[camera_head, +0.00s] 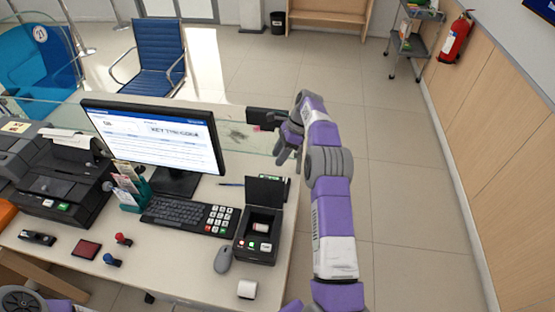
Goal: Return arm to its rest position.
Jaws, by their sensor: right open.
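My right arm (328,185), purple and grey, reaches up from the bottom of the head view, along the right side of the desk (190,268). My right gripper (284,152) is open beyond the desk's right part, close to a glass panel and a dark flat device. I see nothing between its fingers. Whether it touches the panel cannot be told. Part of my left arm (20,300) shows at the bottom left corner, and its gripper is out of view.
The desk holds a monitor (155,136), keyboard (188,215), black open-lidded box (259,235), mouse (222,259), printer (62,180), and red and blue stamps. A glass panel (240,135) edges the counter. Floor to the right of my arm is clear up to the wood-panelled wall.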

